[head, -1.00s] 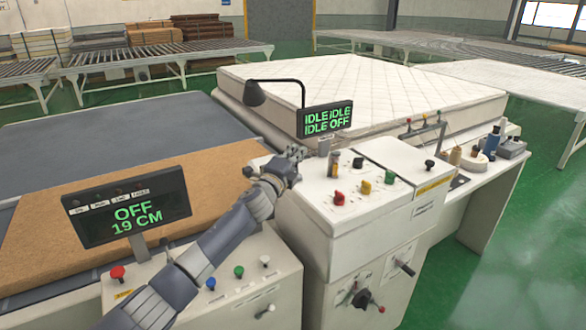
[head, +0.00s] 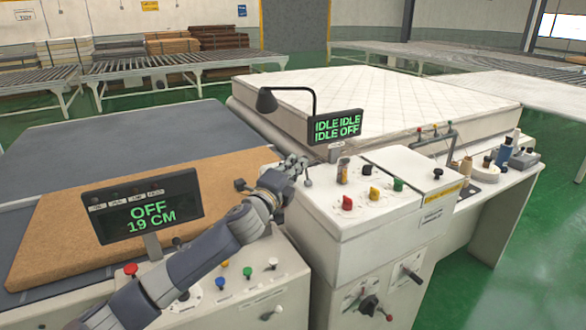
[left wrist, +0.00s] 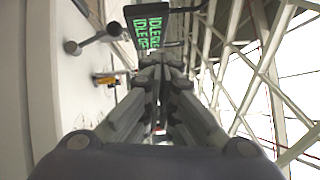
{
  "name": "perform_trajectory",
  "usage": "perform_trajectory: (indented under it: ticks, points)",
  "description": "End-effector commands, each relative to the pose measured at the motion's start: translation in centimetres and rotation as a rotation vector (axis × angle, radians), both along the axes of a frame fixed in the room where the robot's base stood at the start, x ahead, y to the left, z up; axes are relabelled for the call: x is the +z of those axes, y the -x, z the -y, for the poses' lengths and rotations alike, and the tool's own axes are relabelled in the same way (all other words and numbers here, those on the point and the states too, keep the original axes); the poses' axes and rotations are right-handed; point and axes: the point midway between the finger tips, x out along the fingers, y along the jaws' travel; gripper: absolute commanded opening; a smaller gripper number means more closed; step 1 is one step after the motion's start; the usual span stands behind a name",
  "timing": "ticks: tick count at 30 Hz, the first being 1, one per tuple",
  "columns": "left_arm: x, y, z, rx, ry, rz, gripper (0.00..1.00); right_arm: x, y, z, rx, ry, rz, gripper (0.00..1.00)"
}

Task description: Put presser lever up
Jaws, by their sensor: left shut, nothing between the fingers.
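My left gripper (head: 298,163) is shut and empty, at the left side of the white control console (head: 345,240), below the small IDLE/OFF display (head: 338,126). A short grey lever with rounded ends (left wrist: 94,38) shows in the left wrist view, to the left of the closed fingers (left wrist: 160,75) and apart from them. It seems to be the presser lever, mounted on the white console side. A small grey knob (head: 308,183) shows just under the fingertips in the head view. Whether the lever stands up or down is not clear. My right gripper is not in view.
A second display reading OFF 19 CM (head: 145,207) stands on the front panel. Red, yellow and green knobs (head: 374,194) sit on the console top. A white mattress (head: 370,100) lies behind, and a brown board (head: 100,200) lies left.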

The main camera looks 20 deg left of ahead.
Motion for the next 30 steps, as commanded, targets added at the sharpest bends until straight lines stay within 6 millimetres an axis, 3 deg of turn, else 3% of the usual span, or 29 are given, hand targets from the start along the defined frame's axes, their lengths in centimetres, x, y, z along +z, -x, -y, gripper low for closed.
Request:
perform_trajectory:
  ticks: [5,23,26,30]
  points:
    - [0.1,1.0,-0.1,0.000,-0.001,-0.001,0.00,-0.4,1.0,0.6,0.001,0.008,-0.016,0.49]
    - [0.0,1.3,0.1,-0.001,0.006,-0.004,0.00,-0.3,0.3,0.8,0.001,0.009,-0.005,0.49]
    - [-1.7,1.9,0.7,0.002,0.056,-0.038,0.00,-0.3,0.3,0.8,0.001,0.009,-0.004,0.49]
    - [-7.2,4.6,2.6,0.029,0.230,-0.158,0.00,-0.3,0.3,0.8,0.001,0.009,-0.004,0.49]
